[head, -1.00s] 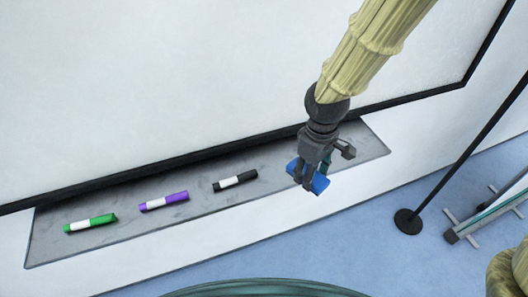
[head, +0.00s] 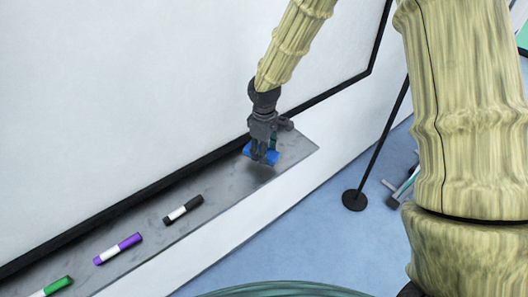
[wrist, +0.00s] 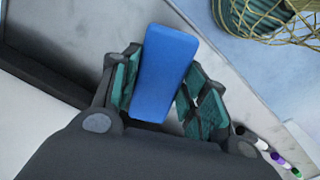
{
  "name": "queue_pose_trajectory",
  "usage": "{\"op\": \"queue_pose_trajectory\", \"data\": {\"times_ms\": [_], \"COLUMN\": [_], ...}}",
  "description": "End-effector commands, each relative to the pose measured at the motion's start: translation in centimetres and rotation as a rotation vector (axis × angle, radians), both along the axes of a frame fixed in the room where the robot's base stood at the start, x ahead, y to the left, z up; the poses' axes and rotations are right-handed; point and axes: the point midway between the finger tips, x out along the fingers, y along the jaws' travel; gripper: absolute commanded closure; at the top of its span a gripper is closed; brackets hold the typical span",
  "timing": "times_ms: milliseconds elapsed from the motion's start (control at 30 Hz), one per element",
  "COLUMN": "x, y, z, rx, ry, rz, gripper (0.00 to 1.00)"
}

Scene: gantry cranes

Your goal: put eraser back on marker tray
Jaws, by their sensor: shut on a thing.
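The blue eraser (head: 262,154) is held between the fingers of my gripper (head: 264,151). In the wrist view, the eraser (wrist: 165,72) lies lengthwise between the two teal finger pads of my gripper (wrist: 160,92). The grey marker tray (head: 225,188) runs along the bottom of the whiteboard. The eraser is over the tray's right part, close to the board's lower frame. A shadow shows on the tray just below it. I cannot tell whether the eraser touches the tray.
A black marker (head: 183,208), a purple marker (head: 117,248) and a green marker (head: 52,287) lie on the tray to the left. The whiteboard (head: 120,80) rises behind. A black stand base (head: 355,200) is on the blue floor. The tray's right end is bare.

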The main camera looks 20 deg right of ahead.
Motion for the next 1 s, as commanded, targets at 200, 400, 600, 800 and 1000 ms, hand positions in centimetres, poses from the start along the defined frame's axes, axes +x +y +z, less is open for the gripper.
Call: {"op": "queue_pose_trajectory", "data": {"times_ms": [200, 400, 600, 800, 1000], "x": [0.6, 0.5, 0.5, 0.5, 0.5], "y": [-0.4, -0.3, -0.3, -0.3, -0.3], "z": [-0.3, -1.7, -3.3, -3.6, -3.6], "rx": [-0.001, -0.001, -0.001, 0.0, -0.001], "ry": [0.001, 0.003, 0.0, -0.001, -0.001], "rz": [0.001, 0.002, 0.002, 0.002, 0.001], "gripper": [0.78, 0.78, 0.78, 0.78, 0.34]}}
